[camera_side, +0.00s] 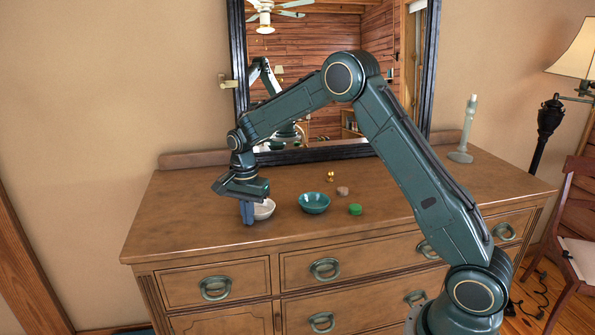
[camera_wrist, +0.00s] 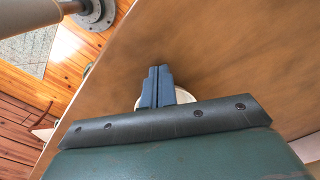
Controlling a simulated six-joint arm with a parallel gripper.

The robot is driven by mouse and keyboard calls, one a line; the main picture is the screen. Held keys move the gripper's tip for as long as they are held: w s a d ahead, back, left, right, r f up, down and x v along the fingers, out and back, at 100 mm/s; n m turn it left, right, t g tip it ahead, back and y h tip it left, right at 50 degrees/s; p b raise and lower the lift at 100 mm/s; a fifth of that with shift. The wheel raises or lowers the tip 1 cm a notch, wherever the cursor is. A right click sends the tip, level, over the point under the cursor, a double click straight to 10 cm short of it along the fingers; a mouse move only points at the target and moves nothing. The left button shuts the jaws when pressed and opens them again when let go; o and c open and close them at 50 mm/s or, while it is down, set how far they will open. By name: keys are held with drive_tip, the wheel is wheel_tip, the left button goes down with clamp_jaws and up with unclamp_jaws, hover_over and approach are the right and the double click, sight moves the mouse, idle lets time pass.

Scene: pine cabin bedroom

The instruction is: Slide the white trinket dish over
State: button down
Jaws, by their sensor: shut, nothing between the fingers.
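The white trinket dish (camera_side: 265,210) sits on the dresser top, left of the teal bowl. My gripper (camera_side: 248,222) points down at the dish's left side, with its blue fingers shut and empty. The fingers hide part of the dish, and I cannot tell whether they touch it. In the wrist view, the shut fingers (camera_wrist: 157,72) reach over the wood, and parts of the white dish (camera_wrist: 184,96) show on both sides of them. The rest of the dish is hidden behind my gripper.
A teal bowl (camera_side: 314,203) stands right of the dish. A green lidded item (camera_side: 355,210), a pinkish stone-like item (camera_side: 342,191) and a small gold item (camera_side: 331,176) lie farther right. A candlestick (camera_side: 464,138) stands at the right back. The dresser top (camera_side: 185,215) is clear on the left.

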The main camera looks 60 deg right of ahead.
sight(272, 197)
drive_tip(key=w+d, duration=0.1)
drive_tip(key=d, duration=0.4)
drive_tip(key=w+d, duration=0.1)
drive_tip(key=d, duration=0.3)
drive_tip(key=w+d, duration=0.1)
drive_tip(key=d, duration=0.4)
drive_tip(key=shift+d, duration=0.35)
drive_tip(key=shift+a, duration=0.2)
drive_tip(key=shift+s+a, duration=0.15)
drive_tip(key=shift+a, duration=0.3)
drive_tip(key=a, duration=0.2)
drive_tip(key=shift+s+a, duration=0.3)
drive_tip(key=shift+a, duration=0.1)
wheel_tip(272, 197, up, 10)
drive_tip(key=shift+d, duration=0.1)
